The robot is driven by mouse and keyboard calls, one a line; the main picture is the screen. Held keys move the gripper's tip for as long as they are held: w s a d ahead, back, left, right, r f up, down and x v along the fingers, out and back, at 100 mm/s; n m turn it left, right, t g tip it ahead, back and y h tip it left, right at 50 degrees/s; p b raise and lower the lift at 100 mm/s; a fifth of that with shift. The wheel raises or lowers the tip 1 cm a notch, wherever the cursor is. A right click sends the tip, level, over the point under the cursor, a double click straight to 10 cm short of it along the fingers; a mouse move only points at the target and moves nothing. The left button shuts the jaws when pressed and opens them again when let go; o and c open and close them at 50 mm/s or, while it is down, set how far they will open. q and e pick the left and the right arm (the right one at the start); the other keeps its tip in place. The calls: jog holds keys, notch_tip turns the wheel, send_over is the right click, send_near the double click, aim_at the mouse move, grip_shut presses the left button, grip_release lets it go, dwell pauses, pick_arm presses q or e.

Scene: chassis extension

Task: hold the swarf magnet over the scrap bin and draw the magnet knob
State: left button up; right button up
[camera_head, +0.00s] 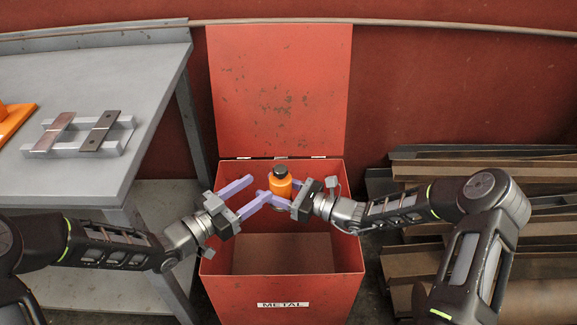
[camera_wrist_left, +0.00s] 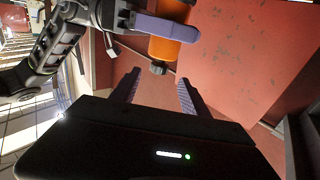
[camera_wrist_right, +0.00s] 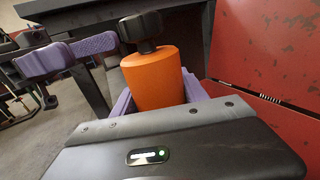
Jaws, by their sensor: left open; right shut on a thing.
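The swarf magnet is an orange cylinder (camera_head: 280,184) with a black knob (camera_head: 280,170) on top. It is upright above the open red scrap bin (camera_head: 222,292), which bears a METAL label. My right gripper (camera_head: 276,194) is shut on the orange body. The magnet also fills the middle of the right wrist view (camera_wrist_right: 152,78), its knob (camera_wrist_right: 141,27) uppermost. My left gripper (camera_head: 245,198) is open and empty, just left of the magnet and apart from the knob. In the left wrist view the orange body (camera_wrist_left: 170,35) is beyond the left fingers (camera_wrist_left: 157,88).
The bin's red lid (camera_head: 280,90) stands open behind. A grey workbench (camera_head: 95,80) at left holds metal pieces on a rack (camera_head: 75,142) and an orange object (camera_head: 14,118). Stacked boards or bars (camera_head: 480,165) lie at right. The bin's visible floor (camera_head: 283,253) is bare.

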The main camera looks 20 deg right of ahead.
aim_at(280, 172)
pick_arm(q)
jog(key=shift+d, duration=0.1)
jog(key=x, duration=1.2)
grip_shut()
dwell(0.4)
jog(key=shift+w+r, duration=0.1)
dwell(0.7)
